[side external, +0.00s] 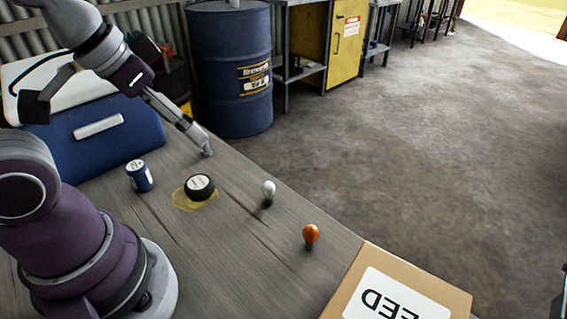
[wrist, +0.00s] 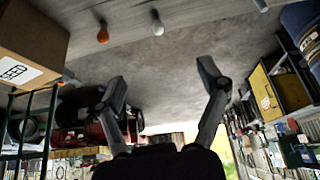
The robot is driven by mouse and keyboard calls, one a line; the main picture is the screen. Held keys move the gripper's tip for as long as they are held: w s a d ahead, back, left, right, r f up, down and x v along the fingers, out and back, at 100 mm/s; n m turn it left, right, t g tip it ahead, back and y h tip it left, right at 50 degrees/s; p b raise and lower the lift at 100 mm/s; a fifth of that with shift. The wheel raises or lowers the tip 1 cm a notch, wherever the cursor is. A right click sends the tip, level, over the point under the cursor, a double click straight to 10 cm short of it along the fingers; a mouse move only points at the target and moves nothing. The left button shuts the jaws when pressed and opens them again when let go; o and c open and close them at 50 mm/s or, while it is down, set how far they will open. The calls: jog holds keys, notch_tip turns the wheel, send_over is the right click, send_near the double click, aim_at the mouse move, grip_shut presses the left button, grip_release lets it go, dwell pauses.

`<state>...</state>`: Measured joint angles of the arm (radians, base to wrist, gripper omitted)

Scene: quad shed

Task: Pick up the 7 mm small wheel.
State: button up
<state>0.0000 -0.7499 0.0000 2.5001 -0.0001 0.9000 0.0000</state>
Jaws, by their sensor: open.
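A squat black round thing with a white label (side external: 199,184) lies on the table in the side view. It may be the small wheel, but I cannot read its label. It sits on a yellowish patch (side external: 182,199). My gripper (side external: 197,133) is beyond it, toward the table's far edge, tilted down to the right. In the wrist view my gripper (wrist: 165,82) is open, with two spread fingers and nothing between them. The black thing cannot be made out in the wrist view.
A white bulb (side external: 268,188), an orange bulb (side external: 311,233), a blue can (side external: 138,176) and a cardboard box (side external: 372,273) stand on the table. A blue case (side external: 98,140) is at the left. A blue drum (side external: 230,90) stands beyond the table. A small grey thing (wrist: 261,4) shows at the wrist view's top.

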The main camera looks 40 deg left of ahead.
jog(key=shift+o, duration=1.1)
jog(key=m+g, duration=0.6)
jog(key=m, duration=1.2)
send_over(198, 182)
notch_tip(198, 182, down, 10)
notch_tip(198, 182, down, 11)
jog(key=shift+a+r, duration=0.1)
jog(key=shift+c, duration=0.4)
jog(key=c, duration=1.2)
